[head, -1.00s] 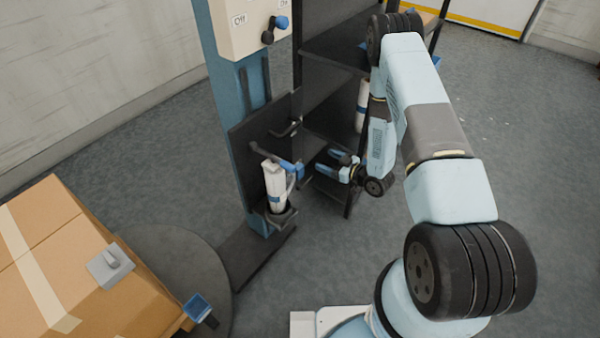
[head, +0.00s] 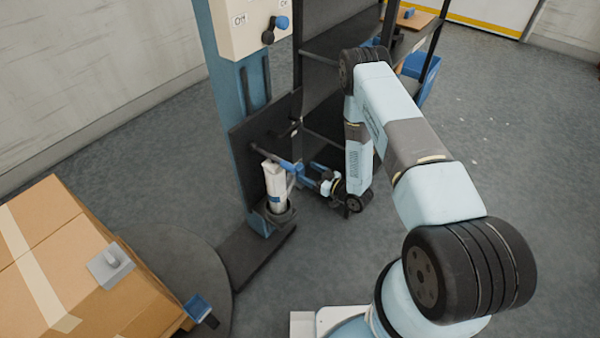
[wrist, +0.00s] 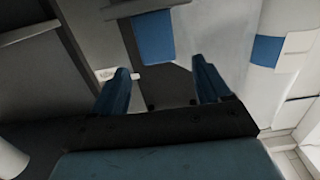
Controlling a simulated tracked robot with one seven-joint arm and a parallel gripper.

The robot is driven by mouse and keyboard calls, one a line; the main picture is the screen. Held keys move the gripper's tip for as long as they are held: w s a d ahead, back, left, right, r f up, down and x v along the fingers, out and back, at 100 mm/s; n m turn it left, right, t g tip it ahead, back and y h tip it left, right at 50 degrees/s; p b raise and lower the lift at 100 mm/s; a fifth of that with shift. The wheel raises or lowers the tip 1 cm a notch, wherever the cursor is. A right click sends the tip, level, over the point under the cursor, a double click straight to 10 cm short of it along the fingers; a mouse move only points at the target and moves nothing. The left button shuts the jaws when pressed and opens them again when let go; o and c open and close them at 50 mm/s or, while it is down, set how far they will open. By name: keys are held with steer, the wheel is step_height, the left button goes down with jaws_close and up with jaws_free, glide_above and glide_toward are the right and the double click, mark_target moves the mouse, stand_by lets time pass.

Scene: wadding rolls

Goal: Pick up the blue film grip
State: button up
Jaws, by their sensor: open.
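The blue film grip (head: 287,164) sits at the end of a dark arm on the wrapper column, just above and beside the white film roll (head: 274,185). In the wrist view a blue block, which looks like the grip (wrist: 153,38), hangs below a dark bar, ahead of the fingers and roughly between them. My gripper (head: 313,176) is close to the grip's right side in the head view. In the wrist view my gripper (wrist: 161,76) has its two blue fingers apart with nothing between the tips. Exact depth to the grip is hard to tell.
The blue column (head: 226,75) and dark plate (head: 248,150) stand left of my gripper. The film roll with its blue band (wrist: 266,50) is close on the right in the wrist view. A dark shelf (head: 325,85) stands behind. Cartons (head: 60,260) lie at lower left.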

mark_target(302, 168)
steer(key=shift+x, duration=2.95)
steer(key=shift+f, duration=0.1)
steer(key=shift+c, duration=0.3)
steer(key=c, duration=1)
